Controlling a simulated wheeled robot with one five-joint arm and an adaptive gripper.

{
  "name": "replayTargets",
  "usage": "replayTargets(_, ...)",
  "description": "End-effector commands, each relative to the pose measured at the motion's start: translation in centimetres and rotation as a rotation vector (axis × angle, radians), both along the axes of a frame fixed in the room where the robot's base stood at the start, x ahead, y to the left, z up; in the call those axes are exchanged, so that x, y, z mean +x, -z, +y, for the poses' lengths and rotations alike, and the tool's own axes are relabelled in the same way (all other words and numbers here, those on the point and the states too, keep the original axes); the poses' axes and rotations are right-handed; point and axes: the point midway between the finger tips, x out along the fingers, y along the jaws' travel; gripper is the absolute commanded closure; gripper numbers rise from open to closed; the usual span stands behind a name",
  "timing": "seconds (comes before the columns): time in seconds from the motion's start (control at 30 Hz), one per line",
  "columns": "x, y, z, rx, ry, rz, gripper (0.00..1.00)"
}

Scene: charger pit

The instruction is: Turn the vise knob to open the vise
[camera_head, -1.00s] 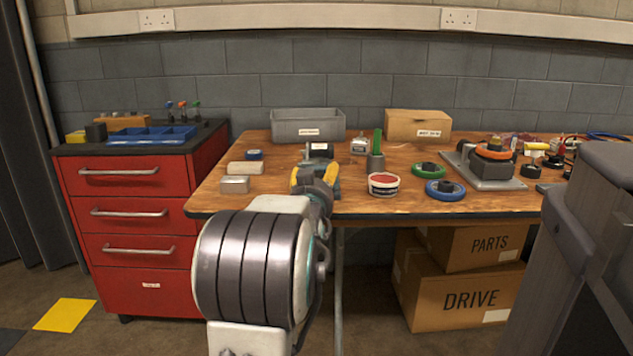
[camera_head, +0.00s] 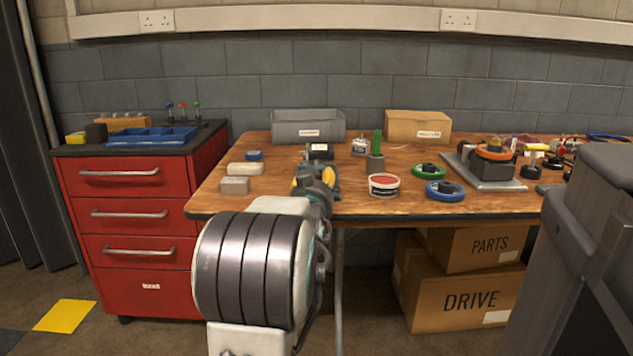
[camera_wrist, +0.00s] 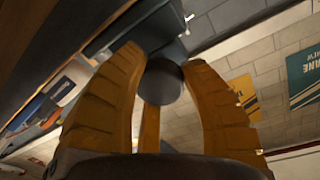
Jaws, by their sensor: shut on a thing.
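The vise knob (camera_wrist: 163,83) is a dark round end between the two yellow fingers of my gripper (camera_wrist: 162,60) in the wrist view. My gripper is shut on it, one finger on each side. The dark body of the vise (camera_wrist: 147,32) shows behind the knob. In the head view my gripper (camera_head: 313,181) is at the front of the wooden bench, and the vise (camera_head: 320,151) shows just beyond it, mostly hidden by my wrist. The knob is hidden there, and the gap between the vise jaws cannot be made out.
On the bench (camera_head: 240,207), pale blocks (camera_head: 235,185) lie left of my gripper. A red-topped tin (camera_head: 384,186), a pot (camera_head: 375,163) and green and blue handwheels (camera_head: 445,190) stand to the right. A grey bin (camera_head: 307,127) is behind.

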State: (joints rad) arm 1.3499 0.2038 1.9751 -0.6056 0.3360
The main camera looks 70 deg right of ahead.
Motion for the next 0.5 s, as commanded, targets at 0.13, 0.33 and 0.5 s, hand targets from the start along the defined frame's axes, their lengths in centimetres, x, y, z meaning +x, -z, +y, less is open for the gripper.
replayTargets(0.13,-0.04,-0.23,-0.03,-0.010,0.000,0.010,0.92)
replayTargets(0.33,-0.03,-0.25,-0.04,-0.037,0.001,0.088,0.92)
replayTargets(0.5,0.00,-0.28,-0.03,-0.075,0.002,0.200,0.92)
